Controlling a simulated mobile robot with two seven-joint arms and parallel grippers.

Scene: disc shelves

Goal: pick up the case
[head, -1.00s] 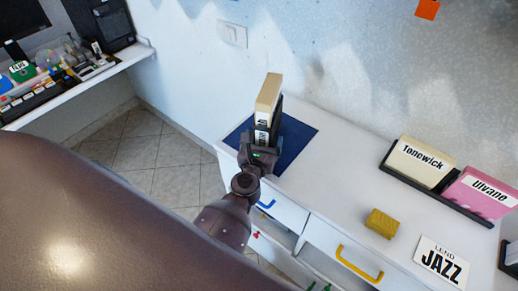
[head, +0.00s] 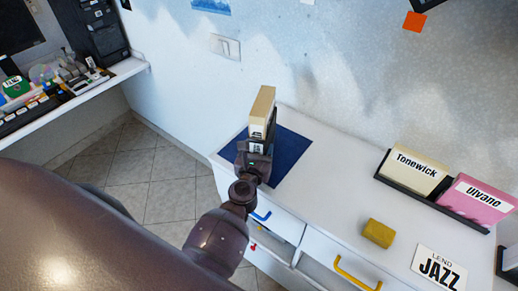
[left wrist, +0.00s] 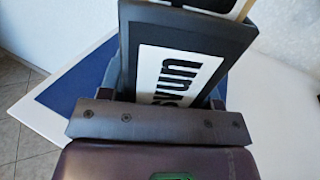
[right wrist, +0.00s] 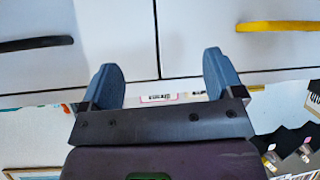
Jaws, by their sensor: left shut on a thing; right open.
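The case (head: 262,105) stands upright over the dark blue mat (head: 290,160) at the left end of the white counter. It shows a cream side and a dark side in the head view. In the left wrist view the case (left wrist: 222,40) shows a dark face with a white label, its lettering partly hidden. My left gripper (head: 257,146) is shut on its lower part. I cannot tell whether the case touches the mat. My right gripper (right wrist: 162,85) is open and empty, in front of white drawer fronts in the right wrist view.
On the counter's right, a dark rack (head: 442,199) holds a cream Tonewick case (head: 418,172) and a pink Ulvane case (head: 480,200). A yellow block (head: 379,233) and a JAZZ card (head: 438,267) lie in front. A cluttered shelf (head: 105,84) is at the far left.

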